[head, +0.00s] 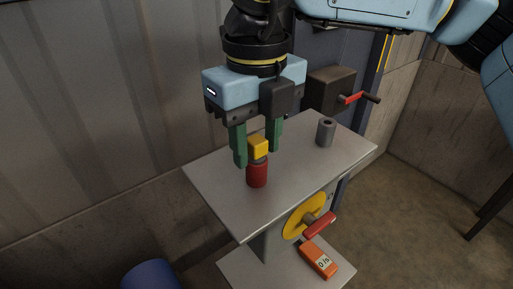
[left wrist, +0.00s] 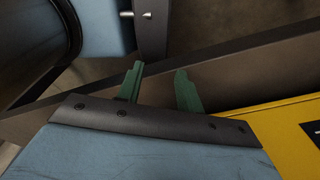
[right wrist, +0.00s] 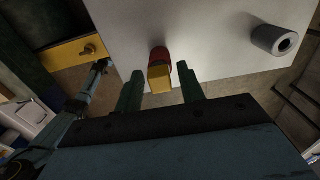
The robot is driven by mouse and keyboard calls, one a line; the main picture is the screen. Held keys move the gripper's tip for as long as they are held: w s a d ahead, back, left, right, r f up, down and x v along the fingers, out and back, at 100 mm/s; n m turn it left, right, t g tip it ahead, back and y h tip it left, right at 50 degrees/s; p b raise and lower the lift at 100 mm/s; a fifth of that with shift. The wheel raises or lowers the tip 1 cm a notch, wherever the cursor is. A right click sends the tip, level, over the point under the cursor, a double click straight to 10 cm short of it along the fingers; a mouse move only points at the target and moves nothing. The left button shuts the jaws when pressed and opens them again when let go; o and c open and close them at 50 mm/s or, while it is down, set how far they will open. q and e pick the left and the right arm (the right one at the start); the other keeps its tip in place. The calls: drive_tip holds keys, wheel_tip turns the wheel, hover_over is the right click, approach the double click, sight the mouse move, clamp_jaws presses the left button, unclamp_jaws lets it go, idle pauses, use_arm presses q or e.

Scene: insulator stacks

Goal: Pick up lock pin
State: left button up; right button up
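The likely lock pin (head: 257,174) is a red cylinder with a yellow block-shaped head, standing upright on the grey table. It also shows in the right wrist view (right wrist: 160,77). My right gripper (head: 257,156) points down over it with its green fingers open. The fingers are on either side of the yellow head, with gaps visible in the right wrist view, so it is not clamped. My left gripper (left wrist: 158,78) is open and empty in the left wrist view, and it does not show in the head view.
A grey hollow cylinder (head: 325,132) stands on the table (head: 222,205) to the right. A yellow disc with a red handle (head: 305,215) is on the table's front side. An orange tagged block (head: 318,258) lies on the lower plate. A dark box with a red lever (head: 331,88) is behind.

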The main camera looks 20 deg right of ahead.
clamp_jaws()
wheel_tip(320, 180, up, 10)
wheel_tip(320, 180, up, 6)
drive_tip(key=p, duration=0.4)
hover_over(256, 139)
idle(1.2)
